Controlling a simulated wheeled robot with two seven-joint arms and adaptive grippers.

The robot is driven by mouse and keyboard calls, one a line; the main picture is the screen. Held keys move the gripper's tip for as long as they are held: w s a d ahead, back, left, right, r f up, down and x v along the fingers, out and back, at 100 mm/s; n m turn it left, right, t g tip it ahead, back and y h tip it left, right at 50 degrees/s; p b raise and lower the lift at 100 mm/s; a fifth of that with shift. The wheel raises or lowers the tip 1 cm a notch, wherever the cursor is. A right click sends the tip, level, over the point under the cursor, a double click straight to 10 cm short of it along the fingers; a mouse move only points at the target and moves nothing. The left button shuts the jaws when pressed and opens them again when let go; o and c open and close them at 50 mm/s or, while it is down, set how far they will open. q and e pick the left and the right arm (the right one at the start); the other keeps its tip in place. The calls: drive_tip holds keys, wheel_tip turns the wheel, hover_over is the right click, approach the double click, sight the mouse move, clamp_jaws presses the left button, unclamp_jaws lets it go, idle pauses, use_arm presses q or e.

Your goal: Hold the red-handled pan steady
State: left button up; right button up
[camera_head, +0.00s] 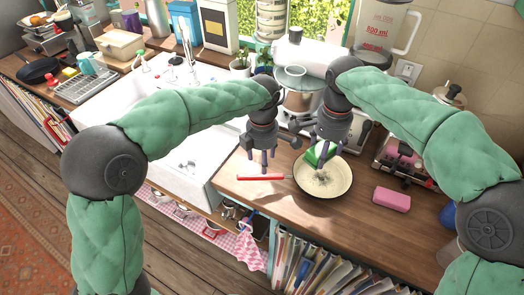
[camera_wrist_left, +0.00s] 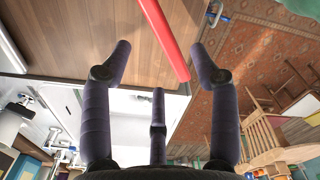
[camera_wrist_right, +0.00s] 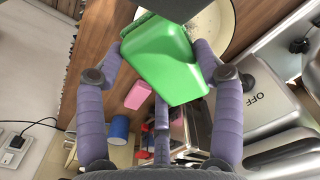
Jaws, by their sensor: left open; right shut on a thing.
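The pan (camera_head: 335,183) is cream inside and sits on the wooden counter. Its red handle (camera_head: 261,177) points left towards the sink. My left gripper (camera_head: 262,167) is open just above the handle; the red handle (camera_wrist_left: 166,38) shows beyond its fingertips in the left wrist view. I see no contact there. The green thing's lower end is partly hidden in the right wrist view.
A pink sponge (camera_head: 391,199) lies right of the pan. The white sink (camera_head: 190,157) is left of the counter. A stand mixer (camera_head: 300,95) stands behind the pan. Books fill the shelf below, and a pink checked cloth (camera_head: 238,243) hangs at the front.

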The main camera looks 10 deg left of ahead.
use_arm(q)
wheel_tip(320, 180, down, 9)
drive_tip(key=shift+f, duration=0.1)
idle(0.3)
drive_tip(key=shift+c, duration=0.3)
clamp_jaws()
